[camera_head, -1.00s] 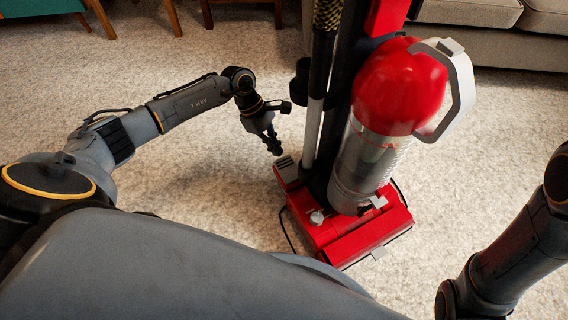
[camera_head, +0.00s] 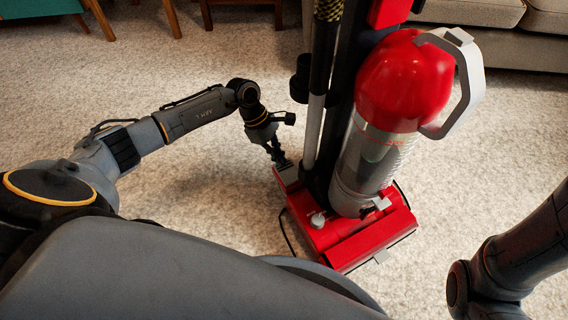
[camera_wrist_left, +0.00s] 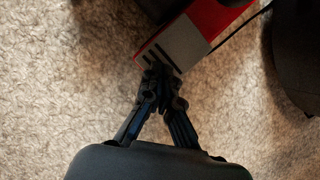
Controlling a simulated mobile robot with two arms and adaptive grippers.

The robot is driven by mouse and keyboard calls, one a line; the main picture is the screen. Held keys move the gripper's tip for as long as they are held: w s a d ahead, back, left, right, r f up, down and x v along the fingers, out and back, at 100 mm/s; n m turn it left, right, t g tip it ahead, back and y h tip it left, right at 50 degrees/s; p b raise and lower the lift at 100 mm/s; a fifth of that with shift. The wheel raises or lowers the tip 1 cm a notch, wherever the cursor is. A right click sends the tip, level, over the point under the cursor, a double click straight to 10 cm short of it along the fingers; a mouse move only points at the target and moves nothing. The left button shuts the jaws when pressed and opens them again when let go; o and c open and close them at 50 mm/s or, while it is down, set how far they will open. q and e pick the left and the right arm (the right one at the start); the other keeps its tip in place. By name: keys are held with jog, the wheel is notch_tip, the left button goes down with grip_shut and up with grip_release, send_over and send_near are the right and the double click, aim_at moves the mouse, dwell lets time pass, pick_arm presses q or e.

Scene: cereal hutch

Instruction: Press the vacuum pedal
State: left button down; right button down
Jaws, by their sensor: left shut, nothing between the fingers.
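The red upright vacuum (camera_head: 365,238) stands on the carpet in front of me, with a clear canister and a red dome.
A black cord (camera_head: 287,235) lies along the left of the vacuum base. A beige sofa (camera_head: 515,40) stands behind at the right, and wooden chair legs (camera_head: 172,18) are at the back left. Carpet (camera_head: 215,185) is clear left of the vacuum.

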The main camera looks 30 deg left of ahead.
pick_arm(q)
jog(key=a, duration=0.1)
jog(key=a+r, duration=0.1)
jog(key=a, duration=0.1)
jog(key=shift+w+r, duration=0.1)
jog(key=shift+r, duration=0.05)
jog(key=v, duration=1.2)
dwell(0.5)
